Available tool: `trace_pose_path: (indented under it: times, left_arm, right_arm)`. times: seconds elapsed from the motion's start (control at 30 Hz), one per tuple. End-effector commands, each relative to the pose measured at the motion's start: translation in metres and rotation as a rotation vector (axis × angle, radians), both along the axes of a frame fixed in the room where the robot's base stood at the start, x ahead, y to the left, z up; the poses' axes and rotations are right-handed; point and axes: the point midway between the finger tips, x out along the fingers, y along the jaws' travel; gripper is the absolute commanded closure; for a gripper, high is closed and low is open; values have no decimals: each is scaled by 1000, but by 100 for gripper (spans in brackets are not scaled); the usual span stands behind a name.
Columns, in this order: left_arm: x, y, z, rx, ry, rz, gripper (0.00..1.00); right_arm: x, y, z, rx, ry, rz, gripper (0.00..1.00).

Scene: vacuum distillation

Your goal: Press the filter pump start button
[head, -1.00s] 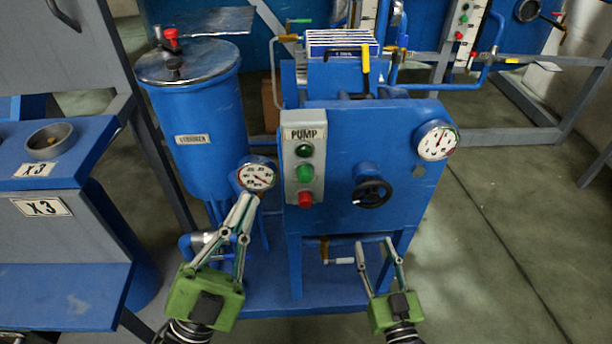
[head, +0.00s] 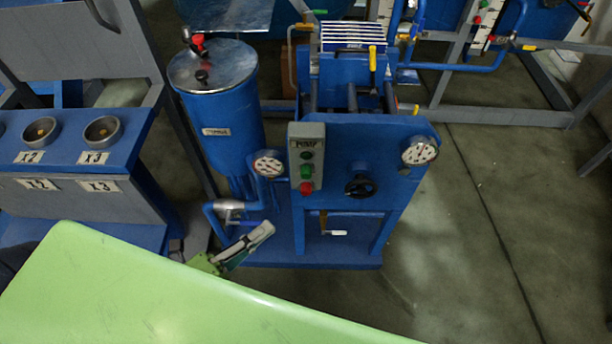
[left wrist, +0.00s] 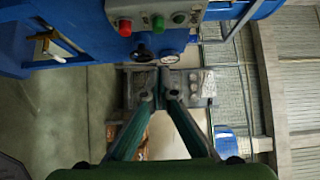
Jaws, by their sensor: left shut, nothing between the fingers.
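The blue filter pump (head: 335,210) stands in the middle of the head view. Its grey PUMP panel (head: 292,157) carries a dark green round piece (head: 306,155) on top, a green button (head: 306,171) in the middle and a red button (head: 306,188) below. The left wrist view shows the green button (left wrist: 158,23) and red button (left wrist: 125,28) at the top. My left gripper (head: 267,231) is shut and empty, below and left of the panel, apart from the buttons. Its fingertips (left wrist: 162,84) meet in the left wrist view. My right gripper is not in view.
A pressure gauge (head: 268,164) sits just left of the panel, another gauge (head: 419,151) at the right. A black handwheel (head: 363,186) is right of the buttons. A blue tank (head: 222,130) stands at the left. The floor (head: 470,230) at the right is clear.

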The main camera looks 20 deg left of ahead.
Motion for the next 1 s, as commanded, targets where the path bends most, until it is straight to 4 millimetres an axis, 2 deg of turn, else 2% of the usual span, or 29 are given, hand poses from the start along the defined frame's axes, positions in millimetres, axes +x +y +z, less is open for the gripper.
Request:
trace_pose_path:
  times: [0.33, 0.47, 0.57, 0.97, 1.0]
  left_arm:
    - [0, 0, 0, 2, -1, -1, 100]
    - [7, -4, 1, 0, -4, -2, 100]
    - [20, -11, 2, -1, -6, -2, 100]
    - [92, -51, 3, -1, -5, -2, 100]
    - [98, -47, 2, 3, -4, -2, 100]
  right_arm:
    - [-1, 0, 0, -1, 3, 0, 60]
    - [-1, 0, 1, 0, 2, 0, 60]
    - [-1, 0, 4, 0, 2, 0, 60]
    - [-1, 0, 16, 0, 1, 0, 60]
    - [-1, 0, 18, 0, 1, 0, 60]
